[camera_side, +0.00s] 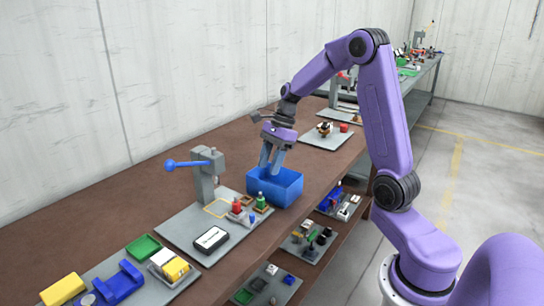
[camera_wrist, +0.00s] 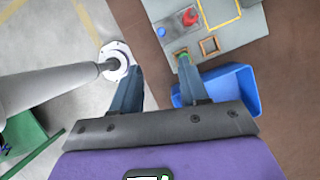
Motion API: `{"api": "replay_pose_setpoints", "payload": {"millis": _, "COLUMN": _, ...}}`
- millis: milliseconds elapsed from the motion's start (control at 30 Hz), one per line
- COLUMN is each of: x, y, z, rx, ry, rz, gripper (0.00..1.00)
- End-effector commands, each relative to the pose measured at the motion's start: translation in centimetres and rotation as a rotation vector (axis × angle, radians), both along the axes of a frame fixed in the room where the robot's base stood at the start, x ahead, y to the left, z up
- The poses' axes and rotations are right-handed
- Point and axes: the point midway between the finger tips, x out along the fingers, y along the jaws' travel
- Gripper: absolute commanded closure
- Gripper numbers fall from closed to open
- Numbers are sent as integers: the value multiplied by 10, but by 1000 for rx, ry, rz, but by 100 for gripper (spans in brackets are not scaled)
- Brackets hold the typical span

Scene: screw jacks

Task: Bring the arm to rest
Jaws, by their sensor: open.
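My gripper (camera_side: 272,158) is open and empty, with its fingers pointing down above the left end of the blue bin (camera_side: 285,193) in the side view. In the wrist view the two fingers of my gripper (camera_wrist: 160,82) are spread apart, and the blue bin (camera_wrist: 243,90) lies behind the right finger. Nothing shows between the fingers. My purple arm reaches over from the right of the bench.
A grey plate left of the bin carries a press with a blue-knobbed lever (camera_side: 185,164), a red piece (camera_side: 237,207), a green piece (camera_side: 260,200) and a black-framed device (camera_side: 211,239). A yellow block (camera_side: 63,289) lies front left.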

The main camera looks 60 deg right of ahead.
Motion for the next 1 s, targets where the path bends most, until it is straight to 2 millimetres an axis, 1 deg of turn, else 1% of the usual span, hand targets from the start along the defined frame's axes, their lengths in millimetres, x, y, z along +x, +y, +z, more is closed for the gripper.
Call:
{"api": "replay_pose_setpoints", "payload": {"millis": 33, "x": 0, "y": -3, "z": 6, "rx": -1, "ry": -3, "rz": 0, "gripper": 56}}
{"api": "replay_pose_setpoints", "payload": {"millis": 200, "x": -2, "y": -6, "z": 16, "rx": -1, "ry": 0, "rz": 1, "gripper": 56}}
{"api": "replay_pose_setpoints", "payload": {"millis": 533, "x": -2, "y": -7, "z": 17, "rx": -1, "ry": 0, "rz": 2, "gripper": 56}}
{"api": "replay_pose_setpoints", "payload": {"millis": 633, "x": -4, "y": -1, "z": 17, "rx": -6, "ry": -4, "rz": 34, "gripper": 56}}
{"api": "replay_pose_setpoints", "payload": {"millis": 667, "x": -5, "y": 3, "z": 17, "rx": -10, "ry": -7, "rz": 58, "gripper": 56}}
{"api": "replay_pose_setpoints", "payload": {"millis": 767, "x": -13, "y": 25, "z": 19, "rx": -34, "ry": -29, "rz": 193, "gripper": 56}}
{"api": "replay_pose_setpoints", "payload": {"millis": 867, "x": -29, "y": 53, "z": 21, "rx": -66, "ry": -61, "rz": 394, "gripper": 56}}
{"api": "replay_pose_setpoints", "payload": {"millis": 900, "x": -36, "y": 65, "z": 22, "rx": -80, "ry": -77, "rz": 485, "gripper": 56}}
{"api": "replay_pose_setpoints", "payload": {"millis": 1000, "x": -57, "y": 92, "z": 23, "rx": -111, "ry": -117, "rz": 708, "gripper": 56}}
